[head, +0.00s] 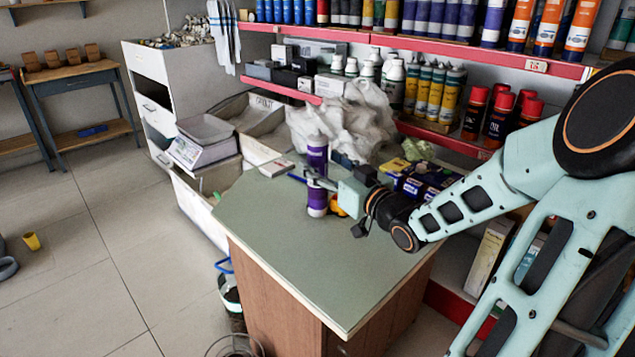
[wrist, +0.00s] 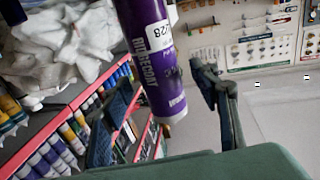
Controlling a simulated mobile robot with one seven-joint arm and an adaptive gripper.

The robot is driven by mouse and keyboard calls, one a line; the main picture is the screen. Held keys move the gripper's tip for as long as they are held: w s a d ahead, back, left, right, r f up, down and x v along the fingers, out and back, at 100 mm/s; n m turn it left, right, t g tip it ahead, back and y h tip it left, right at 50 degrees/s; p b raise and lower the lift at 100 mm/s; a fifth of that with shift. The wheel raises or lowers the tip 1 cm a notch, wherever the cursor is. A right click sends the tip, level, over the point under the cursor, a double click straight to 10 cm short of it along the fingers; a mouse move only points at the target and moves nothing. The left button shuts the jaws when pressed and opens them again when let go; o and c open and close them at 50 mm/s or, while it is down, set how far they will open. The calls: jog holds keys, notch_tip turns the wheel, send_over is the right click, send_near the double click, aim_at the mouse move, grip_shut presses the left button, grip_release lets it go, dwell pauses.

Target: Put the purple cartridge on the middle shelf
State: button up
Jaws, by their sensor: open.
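The purple cartridge (head: 317,157) stands upright on the green counter top (head: 270,235), with a white band near its base. My gripper (head: 325,183) is at its middle height, reaching in from the right, and hides part of it. In the wrist view, the cartridge (wrist: 152,50) lies between the two spread dark fingers of my gripper (wrist: 165,108). The fingers look open; contact with the cartridge cannot be told. Behind the counter is a shelf unit with red edges; its shelf (head: 450,141) below the top red-edged one holds yellow and red-capped bottles.
Crumpled white plastic (head: 345,122) and dark blue boxes (head: 425,180) lie at the counter's back. A scale (head: 203,145) stands to the left. The upper shelf edge (head: 480,55) bears several cartridges. The counter's front is clear.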

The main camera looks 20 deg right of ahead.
jog(key=shift+w+a, duration=0.2)
jog(key=shift+w, duration=1.05)
grip_shut()
